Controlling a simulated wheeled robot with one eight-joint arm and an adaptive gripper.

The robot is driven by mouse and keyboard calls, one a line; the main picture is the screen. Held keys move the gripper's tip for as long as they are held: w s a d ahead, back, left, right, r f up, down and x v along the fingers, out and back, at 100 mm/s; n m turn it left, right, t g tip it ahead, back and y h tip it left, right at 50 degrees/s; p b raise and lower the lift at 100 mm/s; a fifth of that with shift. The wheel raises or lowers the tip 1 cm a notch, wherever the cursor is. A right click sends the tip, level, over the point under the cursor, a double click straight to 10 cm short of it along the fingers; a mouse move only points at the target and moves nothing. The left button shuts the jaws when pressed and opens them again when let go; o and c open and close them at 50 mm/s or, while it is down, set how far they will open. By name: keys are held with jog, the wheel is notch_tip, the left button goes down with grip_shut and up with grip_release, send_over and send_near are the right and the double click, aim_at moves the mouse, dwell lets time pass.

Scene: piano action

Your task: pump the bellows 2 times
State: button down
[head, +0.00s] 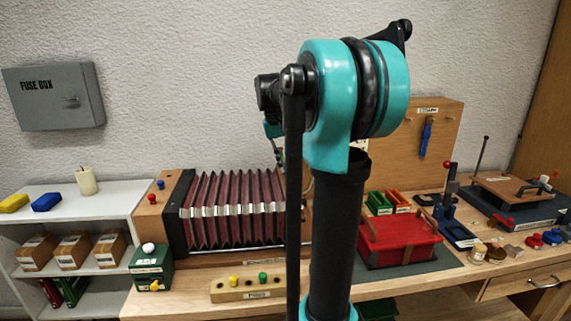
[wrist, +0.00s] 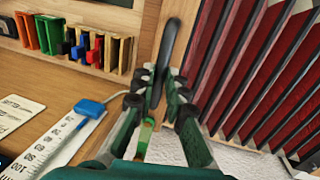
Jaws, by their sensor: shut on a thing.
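The bellows (head: 225,222) with dark red pleats and pale metal corners lies stretched along the workbench in the head view, left of my arm. Its left end is a black plate (head: 177,212); its right end is hidden behind my arm. The red and black pleats also fill the right of the wrist view (wrist: 265,80). In the wrist view my gripper (wrist: 160,88) is shut on a dark upright bar-shaped handle (wrist: 170,45) beside the pleats. How the handle joins the bellows is not clear. My gripper is hidden in the head view.
A peg block (head: 222,294) and a green box with a white knob (head: 151,273) stand in front of the bellows. A red box (head: 402,238) is right of my arm. In the wrist view a rack (wrist: 116,52) and a ruler-like scale (wrist: 58,146) lie to the left.

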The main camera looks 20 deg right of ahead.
jog(key=w+a, duration=0.2)
jog(key=a, duration=1)
jog(key=w+a, duration=0.3)
jog(key=a, duration=0.9)
jog(key=shift+a, duration=0.1)
jog(key=c, duration=1.7)
grip_release()
jog(key=shift+a, duration=0.1)
jog(key=shift+o, duration=0.7)
notch_tip(320, 180, up, 12)
jog(key=a, duration=0.2)
jog(key=shift+w, duration=0.2)
